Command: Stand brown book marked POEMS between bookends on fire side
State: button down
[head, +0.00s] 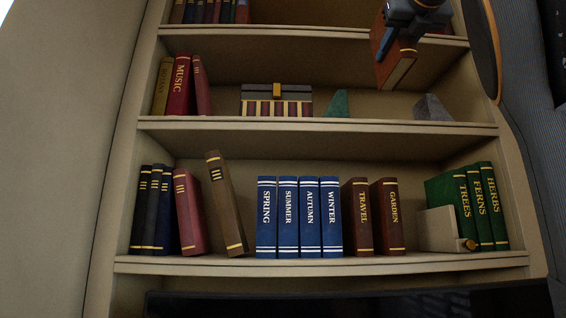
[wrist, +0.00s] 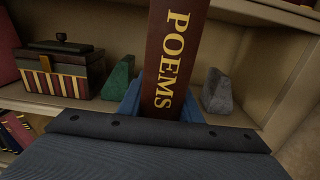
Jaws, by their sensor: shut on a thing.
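The brown POEMS book (wrist: 168,55) is upright in my gripper (wrist: 163,108), its spine and gold letters facing the wrist camera. In the head view the book (head: 395,62) is tilted, held in front of the upper shelves at the right, below my gripper (head: 405,22). My gripper is shut on it. A green bookend (head: 338,104) and a grey bookend (head: 432,108) stand apart on the middle shelf, with bare shelf between them. In the wrist view the green bookend (wrist: 119,78) is left of the book and the grey bookend (wrist: 217,92) is right of it.
A striped box (head: 276,101) with a dark lid stands left of the green bookend. The MUSIC book (head: 179,86) and others lean at that shelf's left end. Several books, including TRAVEL (head: 357,216), fill the shelf below. The right side wall (head: 490,105) is near the grey bookend.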

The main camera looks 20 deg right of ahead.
jog(key=shift+w, duration=0.5)
jog(key=p+x, duration=0.7)
jog(key=x, duration=1.2)
jog(key=shift+d+f+b, duration=0.1)
jog(key=shift+f+b, duration=0.25)
jog(key=shift+f, duration=2.6)
jog(key=shift+w+f, duration=0.25)
jog(key=shift+f, duration=0.2)
jog(key=shift+f, duration=0.1)
jog(key=c, duration=1.3)
grip_release()
